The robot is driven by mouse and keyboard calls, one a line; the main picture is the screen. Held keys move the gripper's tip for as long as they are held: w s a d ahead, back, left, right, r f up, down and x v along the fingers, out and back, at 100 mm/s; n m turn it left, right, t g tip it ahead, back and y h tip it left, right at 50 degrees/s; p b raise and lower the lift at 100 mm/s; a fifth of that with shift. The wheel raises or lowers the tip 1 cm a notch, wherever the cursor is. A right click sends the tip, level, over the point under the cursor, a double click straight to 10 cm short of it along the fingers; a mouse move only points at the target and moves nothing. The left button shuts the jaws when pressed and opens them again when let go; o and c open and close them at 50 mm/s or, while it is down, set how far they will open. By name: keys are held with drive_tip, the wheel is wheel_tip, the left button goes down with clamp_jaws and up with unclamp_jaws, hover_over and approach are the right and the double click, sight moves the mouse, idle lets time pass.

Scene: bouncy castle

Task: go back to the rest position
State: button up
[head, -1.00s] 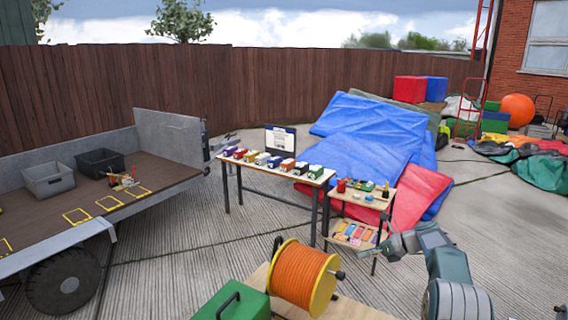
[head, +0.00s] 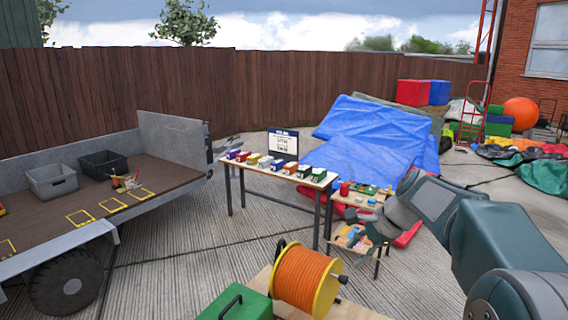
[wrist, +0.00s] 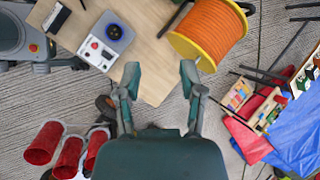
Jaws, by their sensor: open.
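My arm reaches in from the right edge of the head view and bends down at its far end. My gripper (wrist: 160,72) shows in the wrist view with its two fingers apart and nothing between them. It points over the edge of a wooden board (wrist: 150,60) and the grey concrete.
An orange cable reel (head: 302,278) and a green box (head: 232,303) stand in front of me. A trailer (head: 95,200) is at left. Red cylinders (wrist: 70,155) lie low in the wrist view.

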drive_tip(key=s+f+n+t+h, duration=0.2)
drive_tip(key=s+n+h, duration=0.3)
drive_tip(key=s+n, duration=1)
drive_tip(key=s+f, duration=0.1)
drive_tip(key=s, duration=1.2)
drive_tip(key=shift+a+t+h, duration=0.35)
drive_tip(key=shift+t+h, duration=0.05)
